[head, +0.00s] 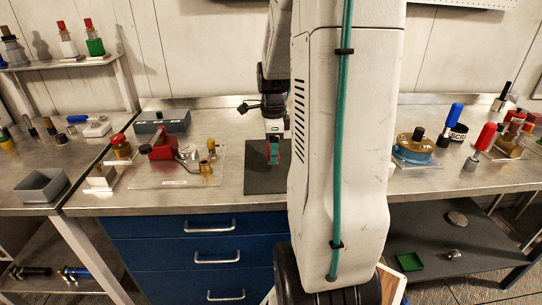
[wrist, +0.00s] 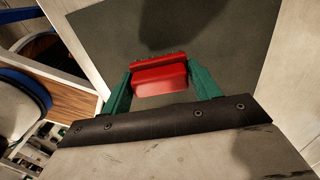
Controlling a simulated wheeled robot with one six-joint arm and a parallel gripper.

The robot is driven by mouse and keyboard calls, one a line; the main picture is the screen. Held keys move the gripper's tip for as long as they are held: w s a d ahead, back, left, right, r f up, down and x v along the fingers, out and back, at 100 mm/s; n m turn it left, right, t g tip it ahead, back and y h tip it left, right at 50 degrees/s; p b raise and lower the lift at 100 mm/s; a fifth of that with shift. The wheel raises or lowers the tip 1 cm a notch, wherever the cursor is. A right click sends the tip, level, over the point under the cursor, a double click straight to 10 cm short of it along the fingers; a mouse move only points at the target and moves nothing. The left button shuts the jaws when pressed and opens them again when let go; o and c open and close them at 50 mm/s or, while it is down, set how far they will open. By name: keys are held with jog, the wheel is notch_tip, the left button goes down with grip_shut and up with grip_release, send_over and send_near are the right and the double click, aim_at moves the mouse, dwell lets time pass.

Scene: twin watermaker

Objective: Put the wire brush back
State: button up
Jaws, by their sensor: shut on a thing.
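My gripper (head: 273,152) is over the dark grey mat (head: 265,183) on the steel bench, partly beside my white arm link in the head view. In the wrist view its green fingers (wrist: 161,88) are shut on a red block-shaped thing, which I take for the wire brush (wrist: 160,80). A ridged edge shows along its far side; bristles cannot be made out. The mat (wrist: 225,50) lies behind it in the wrist view. I cannot tell whether the brush touches the mat.
A red-topped device (head: 160,147) on a clear plate and a grey box (head: 163,121) stand left of the mat. A blue round device (head: 413,149) and several bright-handled tools stand right. An empty grey tray (head: 41,186) is far left. My arm hides the bench's middle.

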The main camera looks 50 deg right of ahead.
jog(key=shift+f, duration=1.6)
jog(key=shift+f, duration=0.15)
jog(key=o, duration=1)
